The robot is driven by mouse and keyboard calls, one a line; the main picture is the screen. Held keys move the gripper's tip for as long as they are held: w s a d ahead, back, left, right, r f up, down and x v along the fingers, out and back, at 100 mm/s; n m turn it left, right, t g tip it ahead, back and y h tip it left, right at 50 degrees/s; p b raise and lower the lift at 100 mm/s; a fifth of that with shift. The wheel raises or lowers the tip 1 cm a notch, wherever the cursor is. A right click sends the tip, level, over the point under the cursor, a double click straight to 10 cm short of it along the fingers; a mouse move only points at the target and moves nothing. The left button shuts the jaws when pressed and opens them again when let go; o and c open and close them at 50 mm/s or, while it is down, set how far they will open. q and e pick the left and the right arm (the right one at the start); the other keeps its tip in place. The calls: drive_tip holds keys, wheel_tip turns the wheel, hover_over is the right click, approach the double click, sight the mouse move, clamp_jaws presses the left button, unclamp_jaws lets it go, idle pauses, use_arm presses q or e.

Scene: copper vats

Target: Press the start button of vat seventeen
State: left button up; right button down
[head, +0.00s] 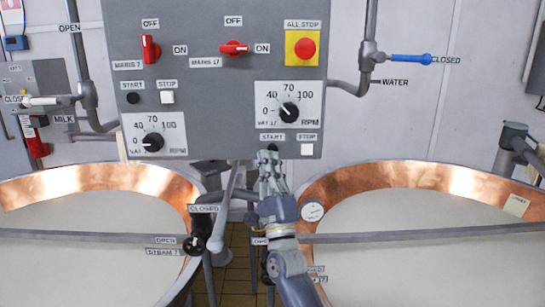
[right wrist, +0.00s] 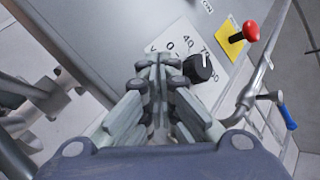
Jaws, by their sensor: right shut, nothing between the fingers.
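The control panel (head: 215,75) hangs above the two vats. On its lower right, under a START label (head: 272,137), the dark start button (head: 272,147) for vat 17 is mostly hidden behind my fingertips. My right gripper (head: 268,157) is shut and empty, reaching up to the panel's lower edge at that button. I cannot tell whether the tips touch it. In the right wrist view the closed fingers (right wrist: 158,62) point at the panel and cover the button. The vat 17 dial (head: 290,112) sits just above. My left gripper is not in view.
The white stop button (head: 307,150) is close right of my fingertips. The red all-stop button (head: 305,48) is higher up. The mains 17 switch (head: 235,48) points to ON; mains 7 (head: 150,49) points to OFF. A copper vat (head: 430,178) stands below right, with a gauge (head: 313,211) near my wrist.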

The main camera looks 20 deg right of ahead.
sight(273, 149)
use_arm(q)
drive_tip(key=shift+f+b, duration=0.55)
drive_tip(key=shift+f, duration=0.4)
use_arm(e)
drive_tip(key=shift+w+d, duration=0.2)
drive_tip(key=shift+w, duration=0.35)
drive_tip(key=shift+w+d, duration=0.15)
drive_tip(key=shift+w, duration=0.35)
use_arm(q)
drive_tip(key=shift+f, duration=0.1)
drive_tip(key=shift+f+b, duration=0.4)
drive_tip(key=shift+b, duration=0.1)
use_arm(e)
drive_tip(key=shift+w+d, duration=0.1)
drive_tip(key=shift+w, duration=0.3)
